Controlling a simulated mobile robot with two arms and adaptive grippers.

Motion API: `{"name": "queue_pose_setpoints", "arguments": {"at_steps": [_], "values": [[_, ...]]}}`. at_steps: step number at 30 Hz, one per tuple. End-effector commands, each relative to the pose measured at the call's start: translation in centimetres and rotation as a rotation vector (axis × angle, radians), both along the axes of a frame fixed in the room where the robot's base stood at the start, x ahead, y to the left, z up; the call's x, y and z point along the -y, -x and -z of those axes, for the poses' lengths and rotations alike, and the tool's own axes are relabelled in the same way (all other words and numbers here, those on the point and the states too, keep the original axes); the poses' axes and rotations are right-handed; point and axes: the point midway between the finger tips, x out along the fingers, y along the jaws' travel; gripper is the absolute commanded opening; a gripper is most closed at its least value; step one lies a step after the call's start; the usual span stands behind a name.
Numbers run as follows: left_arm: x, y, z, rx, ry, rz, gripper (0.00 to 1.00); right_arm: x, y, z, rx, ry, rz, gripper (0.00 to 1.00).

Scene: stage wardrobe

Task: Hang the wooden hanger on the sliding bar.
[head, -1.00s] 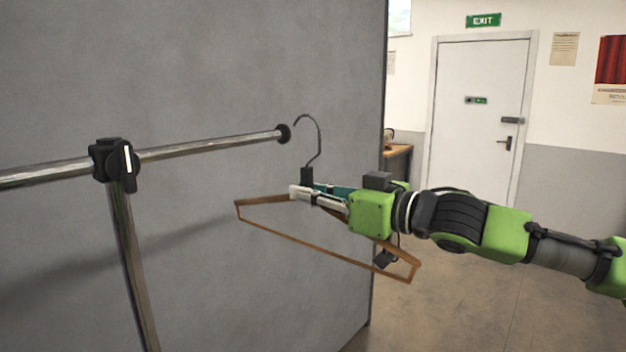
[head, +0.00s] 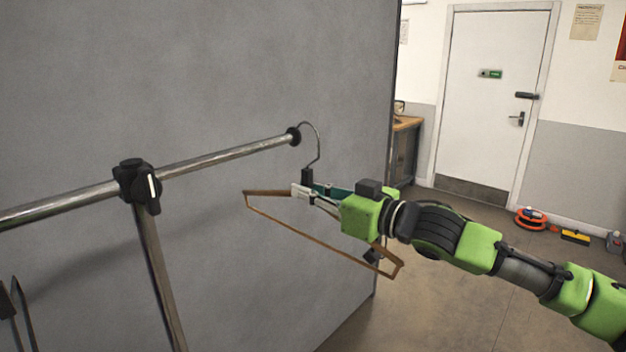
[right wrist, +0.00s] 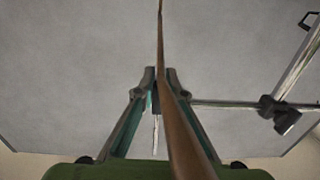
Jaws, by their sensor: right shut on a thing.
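The wooden hanger (head: 320,237) is a thin brown frame with a dark wire hook (head: 319,146) and a black block at the hook's base. My right gripper (head: 303,191) is shut on the hanger near that block, and the frame hangs below, slightly tilted. The chrome sliding bar (head: 230,154) runs from the left edge to a black end cap. The hook's tip is close to this cap; I cannot tell whether it is over the bar or beside it. In the right wrist view the hanger's wood (right wrist: 175,120) passes between the fingers (right wrist: 160,80).
A black clamp (head: 137,184) joins the bar to a chrome post (head: 158,275). A tall grey panel (head: 200,70) stands behind. Two dark prongs (head: 17,312) show at lower left, identity unclear. Open floor lies to the right, before a white door (head: 490,100).

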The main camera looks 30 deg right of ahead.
Motion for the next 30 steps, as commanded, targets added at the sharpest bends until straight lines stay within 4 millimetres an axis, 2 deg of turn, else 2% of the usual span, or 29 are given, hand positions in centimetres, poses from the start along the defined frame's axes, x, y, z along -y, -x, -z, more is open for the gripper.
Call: {"name": "queue_pose_setpoints", "arguments": {"at_steps": [24,30], "values": [[0.0,0.0,-0.3,-0.001,0.000,0.000,0.42,0.1,0.1,-0.5,0.003,0.001,0.001,0.00],[0.0,0.0,-1.3,-0.001,0.000,0.000,0.42,0.0,-0.3,-0.8,0.003,-0.001,0.002,0.00]]}}
